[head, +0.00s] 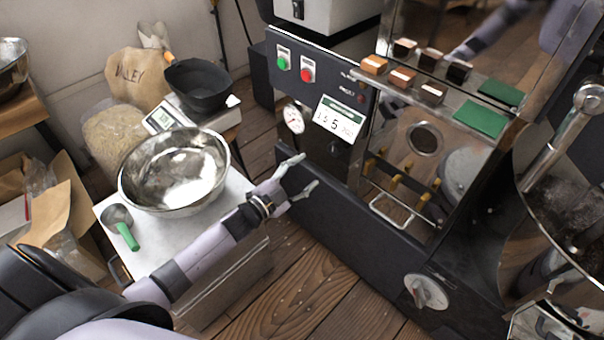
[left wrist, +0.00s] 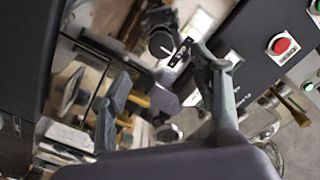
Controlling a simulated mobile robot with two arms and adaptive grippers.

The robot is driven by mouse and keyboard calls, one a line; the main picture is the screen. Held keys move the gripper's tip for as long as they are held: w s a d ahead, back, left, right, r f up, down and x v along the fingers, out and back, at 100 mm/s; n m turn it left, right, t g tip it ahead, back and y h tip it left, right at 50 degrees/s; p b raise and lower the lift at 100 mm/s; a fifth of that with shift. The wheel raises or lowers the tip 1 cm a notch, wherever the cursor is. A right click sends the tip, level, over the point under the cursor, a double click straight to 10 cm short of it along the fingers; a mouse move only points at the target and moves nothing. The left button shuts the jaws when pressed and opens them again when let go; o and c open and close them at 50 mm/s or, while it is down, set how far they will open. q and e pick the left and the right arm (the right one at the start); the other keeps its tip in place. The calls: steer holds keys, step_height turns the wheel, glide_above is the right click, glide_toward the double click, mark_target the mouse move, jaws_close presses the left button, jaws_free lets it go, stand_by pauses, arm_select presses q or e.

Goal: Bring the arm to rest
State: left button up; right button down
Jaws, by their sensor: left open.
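My left arm comes in from the lower left in the head view. Its gripper (head: 302,180) is open and empty, in the air in front of the dark roaster (head: 345,225), to the right of the steel bowl. In the left wrist view the two fingers (left wrist: 165,95) stand apart with nothing between them, and the machine's red button (left wrist: 282,46) shows at the upper right. My right gripper is not in view.
A steel bowl (head: 174,172) and a green-handled scoop (head: 121,227) rest on a white-topped cabinet (head: 205,232). A black bowl (head: 198,86) sits on a scale behind. The roaster carries a card (head: 339,118), buttons and a knob (head: 426,292). Wooden floor (head: 320,315) lies clear below the gripper.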

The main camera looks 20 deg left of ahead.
arm_select(q)
steer(key=shift+s, duration=0.1)
stand_by(0.4)
steer(key=s+f+n+g+y, duration=0.65)
steer(key=s+f, duration=0.45)
steer(key=f, duration=0.5)
steer(key=s+d+f+n+g+p, duration=0.2)
steer(key=s+f+g+p, duration=0.3)
steer(key=s, duration=0.8)
steer(key=s+d+f+n+g+p, duration=0.15)
steer(key=s+f+g+p, duration=0.35)
steer(key=s, duration=0.7)
steer(key=s+a+f+p, duration=0.2)
steer(key=s+p, duration=0.5)
steer(key=s, duration=0.6)
steer(key=shift+s+a, duration=0.25)
steer(key=shift+a, duration=0.15)
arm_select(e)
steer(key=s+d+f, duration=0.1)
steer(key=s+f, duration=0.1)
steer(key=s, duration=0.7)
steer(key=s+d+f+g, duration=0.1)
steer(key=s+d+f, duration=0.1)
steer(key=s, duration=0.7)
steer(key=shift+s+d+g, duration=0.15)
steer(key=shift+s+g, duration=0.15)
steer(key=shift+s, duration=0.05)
arm_select(q)
steer(key=shift+t, duration=0.25)
